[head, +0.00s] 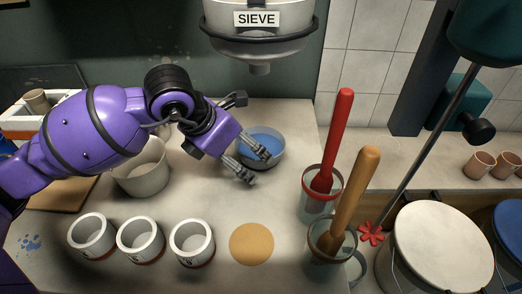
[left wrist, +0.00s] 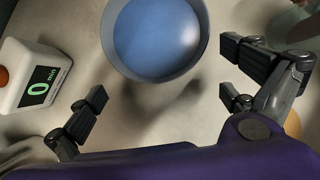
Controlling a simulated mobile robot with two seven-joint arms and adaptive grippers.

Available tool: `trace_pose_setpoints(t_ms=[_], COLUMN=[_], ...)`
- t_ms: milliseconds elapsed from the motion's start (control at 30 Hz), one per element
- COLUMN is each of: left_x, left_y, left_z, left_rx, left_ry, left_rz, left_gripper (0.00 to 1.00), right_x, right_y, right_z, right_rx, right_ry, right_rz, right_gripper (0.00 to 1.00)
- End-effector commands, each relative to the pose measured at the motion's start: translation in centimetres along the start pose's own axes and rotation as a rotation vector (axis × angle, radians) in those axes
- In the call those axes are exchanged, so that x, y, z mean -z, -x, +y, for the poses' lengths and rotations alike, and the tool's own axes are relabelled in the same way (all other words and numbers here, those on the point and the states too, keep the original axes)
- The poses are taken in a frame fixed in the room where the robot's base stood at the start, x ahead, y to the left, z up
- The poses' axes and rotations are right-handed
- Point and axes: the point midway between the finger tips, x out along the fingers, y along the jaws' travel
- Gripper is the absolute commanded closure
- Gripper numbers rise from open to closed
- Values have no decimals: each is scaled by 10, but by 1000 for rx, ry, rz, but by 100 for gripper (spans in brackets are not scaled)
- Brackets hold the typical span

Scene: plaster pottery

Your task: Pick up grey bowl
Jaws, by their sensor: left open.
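The grey bowl (head: 277,159), blue inside, stands on the worktop below the sieve. It also shows at the top of the left wrist view (left wrist: 160,77), cut off by the picture's upper edge. In the left wrist view, the spread fingers (left wrist: 163,85) sit on either side, a little short of the bowl. I cannot see contact. My right gripper is not in view.
A sieve hopper (head: 258,42) hangs above the bowl. A large pale pot (head: 142,178) is left of it, and a pot with a red stick (head: 322,205) is to the right. White cups (head: 140,240) line the front. A timer (left wrist: 33,75) stands left of the gripper.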

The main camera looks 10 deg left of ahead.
Motion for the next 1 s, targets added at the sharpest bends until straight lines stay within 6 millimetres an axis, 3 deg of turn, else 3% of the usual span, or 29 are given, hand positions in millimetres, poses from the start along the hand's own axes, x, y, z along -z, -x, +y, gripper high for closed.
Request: trace_pose_setpoints(t_ms=[167, 500, 833, 1000], left_x=[-11, -56, -52, -52], left_y=[-6, -29, -41, -41], left_z=[0, -1, 0, 0], left_rx=[1, 2, 1, 1], left_ry=[1, -1, -2, -2], left_rz=[-1, -3, -1, -2], left_gripper=[0, 0, 0, 20], right_x=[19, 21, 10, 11], right_y=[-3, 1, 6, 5], right_z=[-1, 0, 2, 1], right_rx=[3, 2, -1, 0], right_ry=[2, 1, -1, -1], right_rz=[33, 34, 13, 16], right_gripper=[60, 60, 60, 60])
